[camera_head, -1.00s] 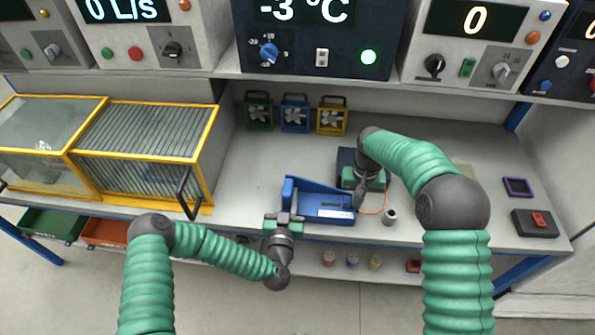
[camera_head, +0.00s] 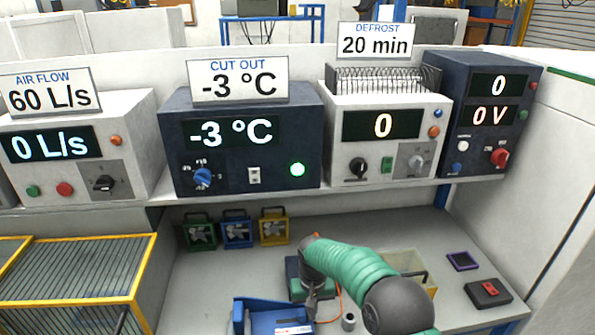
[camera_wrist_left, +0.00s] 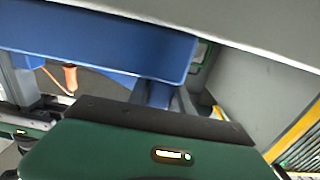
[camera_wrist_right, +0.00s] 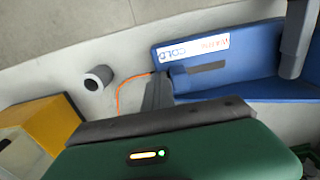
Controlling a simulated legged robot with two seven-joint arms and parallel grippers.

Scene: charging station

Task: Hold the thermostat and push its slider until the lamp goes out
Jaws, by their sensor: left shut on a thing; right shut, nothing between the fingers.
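The blue thermostat (camera_head: 272,316) lies at the bottom edge of the head view, partly cut off. In the right wrist view its face (camera_wrist_right: 262,62) shows a WARM/COLD label and a dark slot with a blue slider (camera_wrist_right: 181,79) at the slot's left end. My right gripper (camera_wrist_right: 158,92) is shut and empty, its tips right beside the slider; I cannot tell if they touch. It also shows in the head view (camera_head: 311,310). My left gripper (camera_wrist_left: 155,95) is shut on the thermostat's blue wall (camera_wrist_left: 110,42).
An orange wire (camera_wrist_right: 120,96) runs from the thermostat. A grey cylinder (camera_head: 348,321) stands to its right. Three small fans (camera_head: 237,231) stand at the back. A yellow-edged cage (camera_head: 80,270) is at left, a red-switch box (camera_head: 488,292) at right.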

